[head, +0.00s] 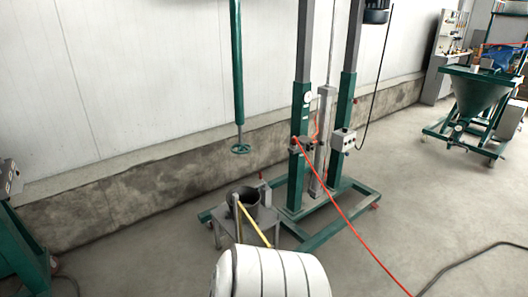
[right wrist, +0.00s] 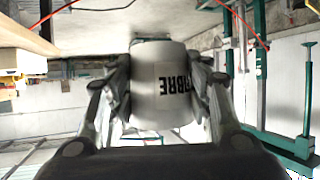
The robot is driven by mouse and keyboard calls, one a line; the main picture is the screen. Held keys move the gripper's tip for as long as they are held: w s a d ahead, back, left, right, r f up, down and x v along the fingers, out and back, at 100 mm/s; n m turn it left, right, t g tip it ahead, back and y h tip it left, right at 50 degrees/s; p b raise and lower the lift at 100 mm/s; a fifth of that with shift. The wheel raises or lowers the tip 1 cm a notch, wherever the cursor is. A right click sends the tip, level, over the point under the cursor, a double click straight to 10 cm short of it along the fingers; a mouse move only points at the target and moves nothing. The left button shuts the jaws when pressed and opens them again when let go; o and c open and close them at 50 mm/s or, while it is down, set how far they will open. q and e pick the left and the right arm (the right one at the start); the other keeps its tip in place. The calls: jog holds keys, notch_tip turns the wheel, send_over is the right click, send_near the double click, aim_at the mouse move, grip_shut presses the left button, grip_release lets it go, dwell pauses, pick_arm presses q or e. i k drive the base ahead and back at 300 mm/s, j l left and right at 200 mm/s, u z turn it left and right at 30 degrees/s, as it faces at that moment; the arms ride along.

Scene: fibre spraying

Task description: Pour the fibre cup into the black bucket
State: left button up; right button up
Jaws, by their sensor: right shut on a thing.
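My right gripper (right wrist: 165,100) is shut on the fibre cup (right wrist: 150,85), a white cup with a label reading "FIBRE". The fingers press on both sides of the cup. What is inside the cup is hidden. In the head view, a dark grey bucket (head: 247,207) stands upright on a small grey stand, with yellow strips in front of it. The cup and both grippers are out of the head view, so the cup's distance from the bucket cannot be told.
A green frame with tall posts (head: 297,160) stands just behind and right of the bucket. A green pole with a handwheel (head: 240,149) hangs above it. A red hose (head: 350,222) crosses the floor to the right. A green hopper (head: 480,95) stands at the far right.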

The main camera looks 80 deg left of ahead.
aim_at(250, 197)
jog(key=u, duration=2.95)
